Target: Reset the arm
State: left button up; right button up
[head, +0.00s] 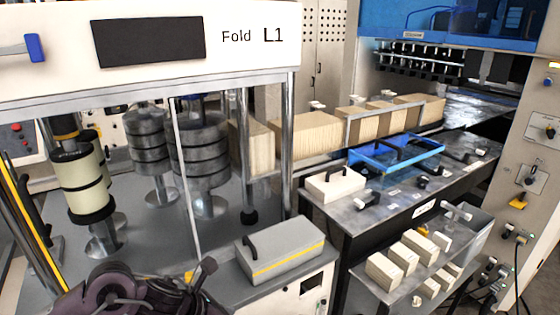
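A dark purple-black arm of mine, which I take to be the left one, enters at the bottom left in the head view. Its end, the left gripper (197,277), is low in front of the machine labelled "Fold L1" (250,60). One dark finger-like part points up and right; I cannot make out a clear gap or anything held. The gripper appears beside the left end of a grey box with a yellow stripe and black handle (282,252); whether they touch is unclear. My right gripper is not in view.
Rollers (82,185) and dark stacked discs (200,150) stand behind the machine's frame. Kraft paper blocks (305,133) line a conveyor at the back. A metal bench (400,205) holds a blue tray (397,155) and a white box (336,185). A lower shelf holds several small cartons (400,258).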

pick_arm(q)
jog(key=d+r+n+t, duration=0.2)
jog(key=d+n, duration=0.5)
jog(key=n, duration=0.1)
jog(key=s+a+f+n+g+y, duration=0.15)
jog(key=s+a+n, duration=0.35)
jog(key=n, duration=0.6)
jog(key=s+a+f+n+g+y, duration=0.1)
jog(key=s+a+f+n+y, duration=0.35)
jog(key=n, duration=0.75)
jog(key=s+a+f+n+g, duration=0.1)
jog(key=s+a+n, duration=0.6)
jog(key=n, duration=0.4)
notch_tip(320, 180, down, 35)
jog(key=s+g+b, duration=0.1)
jog(key=s+b, duration=0.1)
jog(key=b, duration=0.4)
jog(key=s+a+f+g+b, duration=0.1)
jog(key=s+a+f+b, duration=0.2)
jog(key=s+f, duration=1.6)
notch_tip(320, 180, down, 4)
jog(key=shift+a+y+b, duration=0.2)
jog(key=shift+y+b, duration=0.1)
jog(key=shift+b, duration=0.2)
jog(key=shift+s, duration=0.1)
